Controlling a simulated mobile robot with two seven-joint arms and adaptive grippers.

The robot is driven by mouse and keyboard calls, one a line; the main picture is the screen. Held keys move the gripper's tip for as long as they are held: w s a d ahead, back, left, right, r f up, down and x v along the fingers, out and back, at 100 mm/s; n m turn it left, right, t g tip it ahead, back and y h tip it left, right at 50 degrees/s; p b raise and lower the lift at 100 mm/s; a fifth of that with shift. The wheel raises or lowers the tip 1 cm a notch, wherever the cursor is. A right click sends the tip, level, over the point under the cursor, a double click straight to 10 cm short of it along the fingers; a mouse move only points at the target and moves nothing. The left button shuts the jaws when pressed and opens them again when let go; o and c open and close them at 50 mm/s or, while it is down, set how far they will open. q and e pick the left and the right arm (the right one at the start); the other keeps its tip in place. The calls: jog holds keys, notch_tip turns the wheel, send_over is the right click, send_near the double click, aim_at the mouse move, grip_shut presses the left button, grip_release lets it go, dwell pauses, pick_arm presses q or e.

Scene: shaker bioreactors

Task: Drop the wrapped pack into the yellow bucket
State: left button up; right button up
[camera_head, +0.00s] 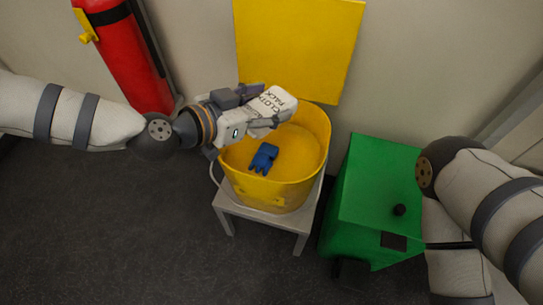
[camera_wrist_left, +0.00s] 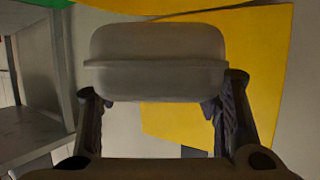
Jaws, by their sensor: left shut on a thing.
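In the left wrist view the pack (camera_wrist_left: 158,62) sits between the two fingers of the left gripper (camera_wrist_left: 160,108), looking grey in shade. The bucket is open at the top and stands on a small grey stool. A blue glove-like item (camera_head: 264,158) lies inside it. My right gripper is not in view; only part of that arm shows at the right.
A yellow panel (camera_head: 300,45) rises behind the bucket against the wall. A red fire extinguisher (camera_head: 122,55) stands at the back left. A green box (camera_head: 375,200) with a black knob stands right of the stool (camera_head: 262,216). The dark floor at front left is clear.

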pick_arm(q)
notch_tip(320, 180, down, 2)
jog(key=shift+f+b, duration=0.15)
jog(key=shift+b, duration=0.4)
jog(key=shift+r, duration=0.2)
jog(key=o, duration=1.2)
jog(key=shift+o, duration=0.2)
jog(key=v, duration=1.2)
